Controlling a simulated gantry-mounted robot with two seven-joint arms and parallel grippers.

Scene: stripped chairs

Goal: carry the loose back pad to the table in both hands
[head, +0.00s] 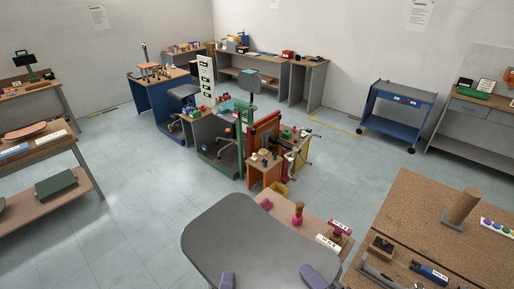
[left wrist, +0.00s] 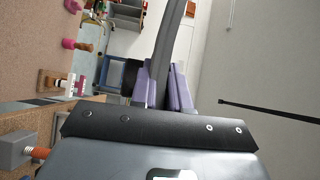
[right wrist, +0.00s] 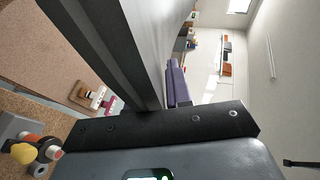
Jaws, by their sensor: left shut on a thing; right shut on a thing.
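The loose back pad (head: 262,237) is a broad dark grey panel with rounded corners, held up in front of me at the bottom of the head view. My left gripper (head: 227,281) is shut on its near edge; the lavender fingers pinch the pad's edge (left wrist: 170,42) in the left wrist view. My right gripper (head: 314,277) is shut on the same edge further right; in the right wrist view the pad (right wrist: 128,45) hides part of the fingers (right wrist: 177,84). A light wooden table (head: 315,222) shows partly behind the pad, which covers much of it.
A cork-topped bench (head: 420,215) at right holds a wooden cylinder (head: 461,207) and tools. Open floor (head: 120,225) lies left. A blue cart (head: 398,115) stands further back.

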